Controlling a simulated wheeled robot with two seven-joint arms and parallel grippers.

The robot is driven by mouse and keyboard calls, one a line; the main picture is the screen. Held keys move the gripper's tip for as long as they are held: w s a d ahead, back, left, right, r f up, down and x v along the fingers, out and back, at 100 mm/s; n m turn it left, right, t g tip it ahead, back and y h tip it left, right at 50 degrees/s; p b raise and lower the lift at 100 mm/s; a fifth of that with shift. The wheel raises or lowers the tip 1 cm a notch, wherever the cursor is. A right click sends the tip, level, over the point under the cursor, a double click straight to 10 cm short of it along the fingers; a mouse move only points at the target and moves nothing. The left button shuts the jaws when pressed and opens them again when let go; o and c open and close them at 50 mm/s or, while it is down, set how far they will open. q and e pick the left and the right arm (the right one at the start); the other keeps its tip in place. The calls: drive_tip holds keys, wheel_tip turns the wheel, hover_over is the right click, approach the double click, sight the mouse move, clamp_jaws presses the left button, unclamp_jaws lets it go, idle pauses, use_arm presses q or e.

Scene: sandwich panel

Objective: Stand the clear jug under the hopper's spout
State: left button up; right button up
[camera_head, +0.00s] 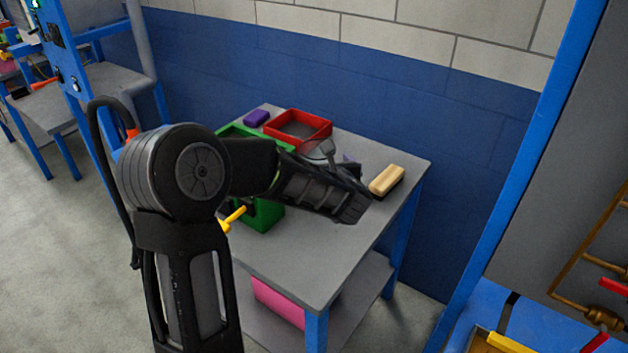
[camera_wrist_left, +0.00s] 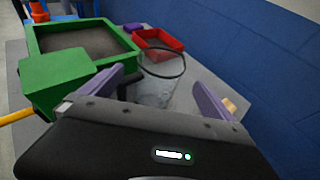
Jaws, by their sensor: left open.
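The clear jug (camera_head: 318,149) stands on the grey table, partly hidden behind my left gripper (camera_head: 335,168). In the left wrist view the jug (camera_wrist_left: 155,92) shows as a see-through body with a dark round rim. My left gripper (camera_wrist_left: 160,84) is open, its purple fingers apart on either side of the jug's body as seen from the wrist; I cannot tell whether they touch it. A green open-topped box (camera_wrist_left: 84,70), which looks like the hopper, holds grey material and stands left of the jug. In the head view the hopper (camera_head: 264,214) is partly covered by my arm. Its spout is not clear.
A red tray (camera_head: 325,127) and a purple block (camera_head: 256,117) lie at the table's back. A tan-topped brush or block (camera_head: 387,179) lies near the right edge. A yellow bar (camera_head: 235,214) sticks out by the green box. The table's front (camera_head: 300,263) is clear.

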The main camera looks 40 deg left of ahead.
sight(319, 154)
use_arm(q)
drive_tip(key=shift+x, duration=1.35)
drive_tip(key=shift+p, duration=0.3)
drive_tip(key=p+x, duration=0.2)
drive_tip(key=x, duration=0.3)
drive_tip(key=shift+c, duration=0.2)
drive_tip(key=c, duration=1.8)
